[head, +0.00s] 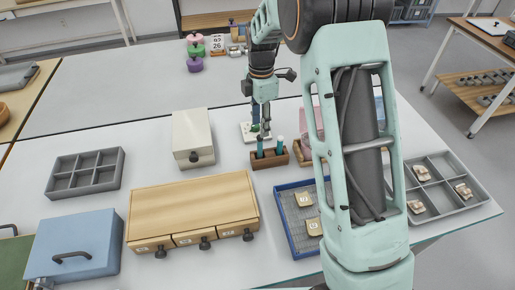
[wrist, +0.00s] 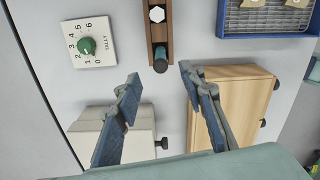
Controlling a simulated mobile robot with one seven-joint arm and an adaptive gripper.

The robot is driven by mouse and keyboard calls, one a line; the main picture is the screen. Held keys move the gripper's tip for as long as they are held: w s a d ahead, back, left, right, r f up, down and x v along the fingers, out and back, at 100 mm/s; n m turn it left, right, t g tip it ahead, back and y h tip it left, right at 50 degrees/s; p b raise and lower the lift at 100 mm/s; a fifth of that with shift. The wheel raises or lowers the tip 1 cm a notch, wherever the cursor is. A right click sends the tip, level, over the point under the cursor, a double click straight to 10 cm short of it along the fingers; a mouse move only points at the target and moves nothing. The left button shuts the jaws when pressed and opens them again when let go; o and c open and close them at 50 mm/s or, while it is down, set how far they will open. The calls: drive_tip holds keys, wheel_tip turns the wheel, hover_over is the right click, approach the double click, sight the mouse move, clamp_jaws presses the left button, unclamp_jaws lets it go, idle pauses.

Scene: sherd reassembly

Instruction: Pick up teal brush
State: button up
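A small brown wooden holder (head: 268,161) stands on the table with two upright bluish-teal handles, a left one (head: 260,147) and a right one (head: 279,145). In the wrist view the holder (wrist: 168,32) shows a white hexagonal top (wrist: 157,14) and a dark teal round end (wrist: 160,62). I cannot tell for certain which is the teal brush. My gripper (head: 262,127) points down close by the holder. In the wrist view my gripper (wrist: 157,78) is open and empty, with the dark teal end just beyond and between its fingertips.
A white tally dial (wrist: 95,44) with a green knob lies beside the holder. A cream box (head: 192,135) and a wooden drawer unit (head: 190,205) stand nearby. A blue-rimmed tray (head: 283,222) with sherds is in front. Grey compartment trays (head: 86,172) sit at both sides.

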sight(260, 143)
wheel_tip(260, 143, down, 9)
drive_tip(key=shift+f+p, duration=0.1)
drive_tip(key=shift+p, duration=0.3)
drive_tip(key=shift+c, duration=0.4)
clamp_jaws()
